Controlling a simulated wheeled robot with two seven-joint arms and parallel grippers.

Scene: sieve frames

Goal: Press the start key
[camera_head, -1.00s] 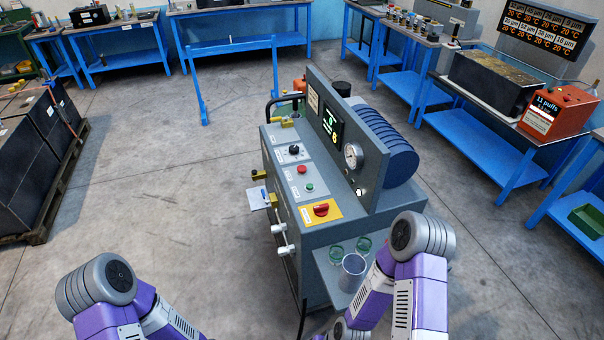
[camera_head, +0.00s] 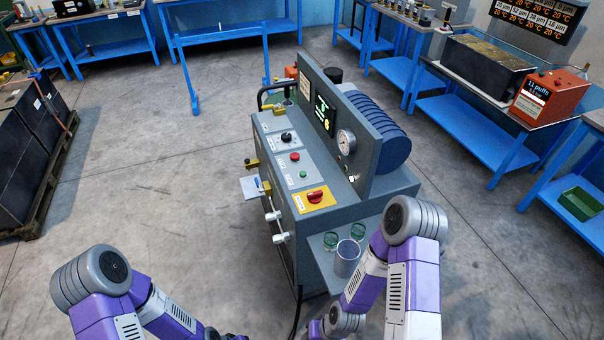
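The grey machine (camera_head: 345,205) stands in the middle of the camera_head view. Its sloped front panel carries a small green key (camera_head: 303,174), a red key (camera_head: 295,157) just above it, and a black knob (camera_head: 286,137). A red rotary switch (camera_head: 315,196) sits on a yellow plate lower on the panel. A lit display (camera_head: 325,115) and a round gauge (camera_head: 346,142) are on the upright panel. The key labels are too small to read. Both my arms show at the bottom edge, but neither gripper is in view. Nothing covers the keys.
A side shelf on the machine holds a clear cylinder (camera_head: 347,258) and green-rimmed glasses (camera_head: 331,240), close to my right arm. Valves (camera_head: 272,216) stick out at the machine's left. Dark crates on a pallet (camera_head: 52,175) stand at far left. The floor between is clear.

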